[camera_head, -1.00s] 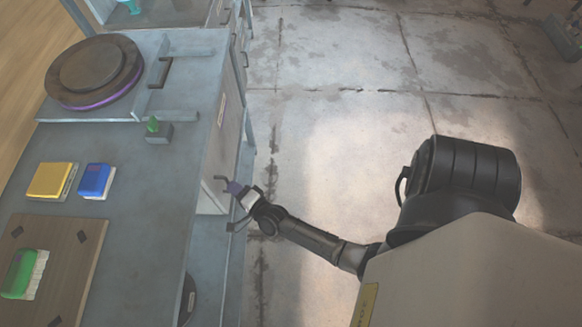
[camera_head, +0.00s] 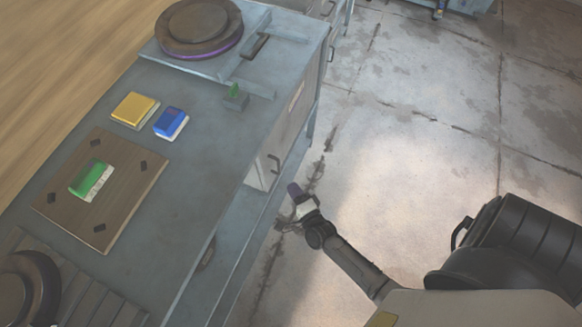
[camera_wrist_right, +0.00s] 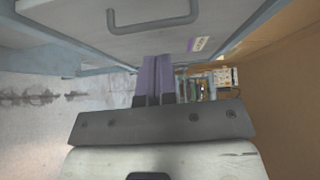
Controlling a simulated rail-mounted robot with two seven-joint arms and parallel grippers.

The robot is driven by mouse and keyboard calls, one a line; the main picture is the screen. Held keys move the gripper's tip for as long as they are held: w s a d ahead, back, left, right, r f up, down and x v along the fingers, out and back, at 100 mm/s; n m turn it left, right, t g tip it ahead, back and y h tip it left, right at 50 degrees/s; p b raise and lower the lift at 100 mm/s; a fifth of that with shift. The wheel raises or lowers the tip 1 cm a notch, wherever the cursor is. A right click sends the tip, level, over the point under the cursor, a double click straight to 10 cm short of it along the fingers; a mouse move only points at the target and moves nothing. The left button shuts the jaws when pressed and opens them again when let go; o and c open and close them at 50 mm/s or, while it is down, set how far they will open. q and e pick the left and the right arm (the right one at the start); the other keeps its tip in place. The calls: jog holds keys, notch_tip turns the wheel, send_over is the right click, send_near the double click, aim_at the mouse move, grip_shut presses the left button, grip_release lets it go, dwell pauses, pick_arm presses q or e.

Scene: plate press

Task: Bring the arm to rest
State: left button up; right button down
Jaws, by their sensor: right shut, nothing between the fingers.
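My right gripper (camera_head: 293,190) is to the right of the workbench (camera_head: 190,180), over the floor, with its arm stretched forward from my body. In the right wrist view its two purple fingers (camera_wrist_right: 158,80) lie together, shut and empty. Beyond them are the bench's drawer front and a grey handle (camera_wrist_right: 153,20), apart from the fingers. My left gripper is not in view.
On the bench are a round dark plate with a purple rim (camera_head: 199,27), a green button on a grey block (camera_head: 235,96), a yellow block (camera_head: 134,109), a blue block (camera_head: 170,122) and a green block (camera_head: 90,178) on a wooden board (camera_head: 125,196).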

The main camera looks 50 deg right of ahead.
jog(key=s+a, duration=0.4)
jog(key=s, duration=0.1)
jog(key=shift+p, duration=0.35)
